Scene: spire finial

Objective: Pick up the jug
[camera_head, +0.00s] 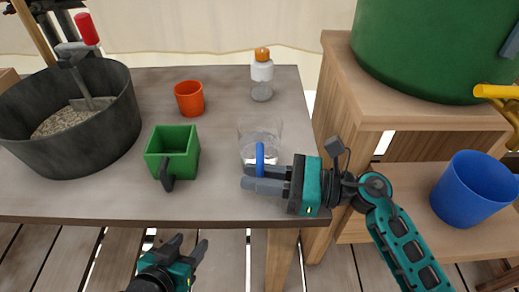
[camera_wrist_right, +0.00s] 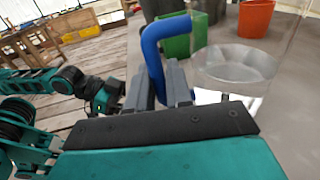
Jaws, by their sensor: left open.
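The jug (camera_head: 270,134) is a clear vessel with a blue handle (camera_head: 260,158), near the table's right front edge. It also shows in the right wrist view (camera_wrist_right: 235,65), where it looks upright. My right gripper (camera_head: 264,180) reaches in from the right, its two fingers on either side of the handle. In the right wrist view the handle (camera_wrist_right: 152,48) passes down between the fingers; whether they press on it cannot be told. My left gripper (camera_head: 188,246) is open and empty, in front of the table's front edge, away from the jug.
At right, a wooden stand holds a green barrel (camera_head: 430,50) and a blue cup (camera_head: 470,190).

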